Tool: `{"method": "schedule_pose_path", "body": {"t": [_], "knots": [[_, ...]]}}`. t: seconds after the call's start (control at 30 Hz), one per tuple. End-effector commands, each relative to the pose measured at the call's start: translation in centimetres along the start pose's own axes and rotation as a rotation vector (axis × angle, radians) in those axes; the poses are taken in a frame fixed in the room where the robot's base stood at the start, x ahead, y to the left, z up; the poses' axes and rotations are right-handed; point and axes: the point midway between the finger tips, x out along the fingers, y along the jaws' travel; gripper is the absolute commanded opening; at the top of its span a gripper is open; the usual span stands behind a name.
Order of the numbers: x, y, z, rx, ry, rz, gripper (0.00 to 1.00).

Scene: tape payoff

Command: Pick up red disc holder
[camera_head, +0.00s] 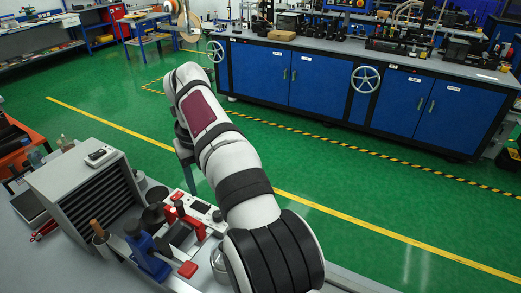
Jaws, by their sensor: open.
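Red parts stand among the tools on the grey bench at the lower left. A red upright piece with dark parts around it (192,226) stands near the middle of this group. I cannot tell for sure which is the red disc holder. My arm rises beside the group on its right and bends over at the top. Its far end drops behind the arm towards the bench, and I cannot make out my gripper's fingers there.
A blue stand (147,254) and a can with a brown-handled tool (99,237) crowd the left of the red parts. A grey slatted box (88,186) stands farther left. A round metal bowl (219,262) sits close to my arm. Blue cabinets (310,80) stand across the green floor.

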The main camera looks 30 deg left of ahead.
Motion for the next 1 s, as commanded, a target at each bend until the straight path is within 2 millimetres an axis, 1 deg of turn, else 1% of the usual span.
{"method": "schedule_pose_path", "body": {"t": [0.03, 0.1, 0.17, 0.2, 0.37, 0.5, 0.6, 0.7, 0.83, 0.87, 1.0], "knots": [[1.2, 2.6, 1.5, 0.074, -0.009, -0.003, 0.57], [2.2, 5.1, 2.8, 0.177, -0.021, -0.004, 0.57], [2.9, 6.2, 3.2, 0.226, -0.026, -0.005, 0.57], [3.6, 6.5, 3.4, 0.243, -0.026, -0.004, 0.57], [5.7, 6.5, 3.5, 0.251, -0.029, -0.004, 0.57], [8.5, 6.5, 3.5, 0.251, -0.027, -0.003, 0.57], [9.8, 6.4, 3.6, 0.251, -0.03, -0.003, 0.57], [10.2, 6.4, 3.6, 0.251, -0.032, -0.002, 0.57], [10.2, 6.4, 3.6, 0.251, -0.032, -0.002, 0.57], [10.2, 6.4, 3.6, 0.251, -0.032, -0.002, 0.54], [10.1, 6.4, 3.6, 0.25, -0.032, -0.002, 0.28]]}}
